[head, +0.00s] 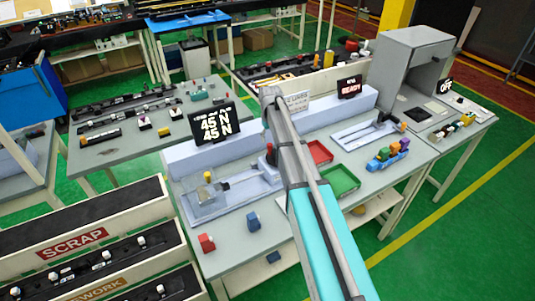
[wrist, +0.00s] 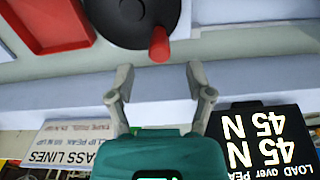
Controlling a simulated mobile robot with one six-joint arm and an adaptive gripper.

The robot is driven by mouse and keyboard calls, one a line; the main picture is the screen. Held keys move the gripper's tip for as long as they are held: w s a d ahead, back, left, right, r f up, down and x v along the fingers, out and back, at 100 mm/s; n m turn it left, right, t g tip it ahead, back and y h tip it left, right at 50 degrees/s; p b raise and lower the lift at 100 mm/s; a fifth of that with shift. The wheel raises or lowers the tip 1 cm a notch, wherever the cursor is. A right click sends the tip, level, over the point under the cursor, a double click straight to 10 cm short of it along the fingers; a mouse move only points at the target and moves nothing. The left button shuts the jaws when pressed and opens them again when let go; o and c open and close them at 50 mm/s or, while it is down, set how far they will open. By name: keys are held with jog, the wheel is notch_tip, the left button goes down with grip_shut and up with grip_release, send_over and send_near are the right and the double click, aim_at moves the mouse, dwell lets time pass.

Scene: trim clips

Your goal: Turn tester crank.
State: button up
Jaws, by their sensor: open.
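The tester crank is a black disc (wrist: 130,18) with a red handle (wrist: 160,46) at the top of the wrist view. My gripper (wrist: 158,80) is open and empty. Its two fingers point towards the handle, one to each side of its line, and the handle's tip appears just beyond the fingertips. I cannot tell whether they touch. In the head view, the red handle (head: 269,148) shows beside my arm, which hides my gripper and part of the crank. The tester (head: 215,190) is pale blue-grey, and its black display (head: 211,124) reads 45 N twice.
A red tray (head: 319,153) and a green tray (head: 339,181) lie right of my arm. A READY display (head: 349,88) and a white sign (wrist: 75,143) stand behind. Scrap bins (head: 75,244) stand left.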

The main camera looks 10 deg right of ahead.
aim_at(270, 144)
jog(key=shift+f+b, duration=3)
jog(key=shift+f, duration=0.25)
grip_shut()
